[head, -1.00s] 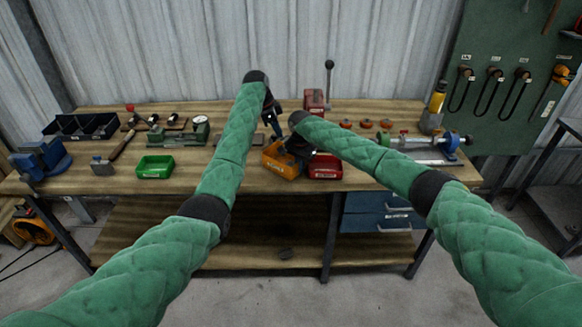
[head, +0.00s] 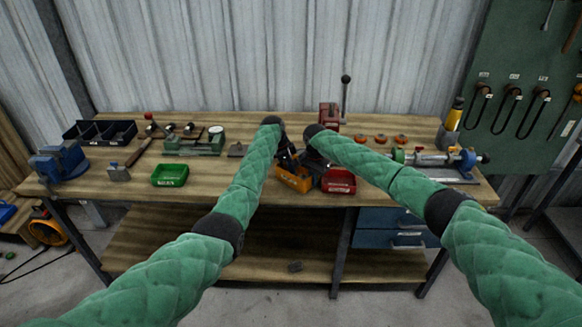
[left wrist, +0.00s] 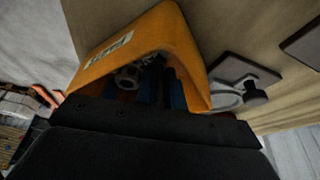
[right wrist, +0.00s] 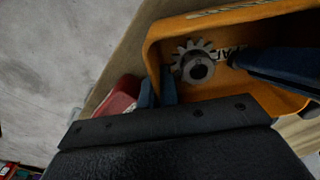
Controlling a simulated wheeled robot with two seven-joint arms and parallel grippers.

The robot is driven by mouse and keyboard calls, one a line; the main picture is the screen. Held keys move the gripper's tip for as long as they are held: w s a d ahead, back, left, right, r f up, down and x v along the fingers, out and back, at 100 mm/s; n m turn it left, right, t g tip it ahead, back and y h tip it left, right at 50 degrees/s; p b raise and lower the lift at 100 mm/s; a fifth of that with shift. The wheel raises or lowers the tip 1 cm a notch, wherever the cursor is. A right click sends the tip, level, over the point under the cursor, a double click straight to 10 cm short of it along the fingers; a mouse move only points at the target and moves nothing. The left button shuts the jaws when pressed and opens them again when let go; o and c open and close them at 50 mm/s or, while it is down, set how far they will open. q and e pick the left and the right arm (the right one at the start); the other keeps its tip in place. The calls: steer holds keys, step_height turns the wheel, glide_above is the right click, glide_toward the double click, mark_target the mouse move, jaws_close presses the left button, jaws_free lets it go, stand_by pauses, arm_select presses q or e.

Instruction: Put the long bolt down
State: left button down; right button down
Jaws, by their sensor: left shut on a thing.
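The orange bin (head: 293,183) stands near the bench's front edge. My left gripper (head: 287,160) reaches down into it; its blue fingers (left wrist: 162,88) are inside the bin in the left wrist view. It is shut on what appears to be the long bolt, which is mostly hidden between the fingers. A toothed metal gear (right wrist: 196,65) sits inside the bin in the right wrist view. My right gripper (head: 313,165) is at the bin's right side.
A red bin (head: 339,183) stands just right of the orange one. A green bin (head: 170,175) is farther left. A red lever press (head: 330,115) stands behind, and a dial gauge stand (head: 195,147) is back left. Bare bench top (head: 220,172) lies between the green and orange bins.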

arm_select(q)
steer(key=c, duration=1.5)
jaws_free()
steer(key=v, duration=1.2)
arm_select(e)
steer(key=c, duration=1.6)
jaws_free()
steer(key=shift+o, duration=0.2)
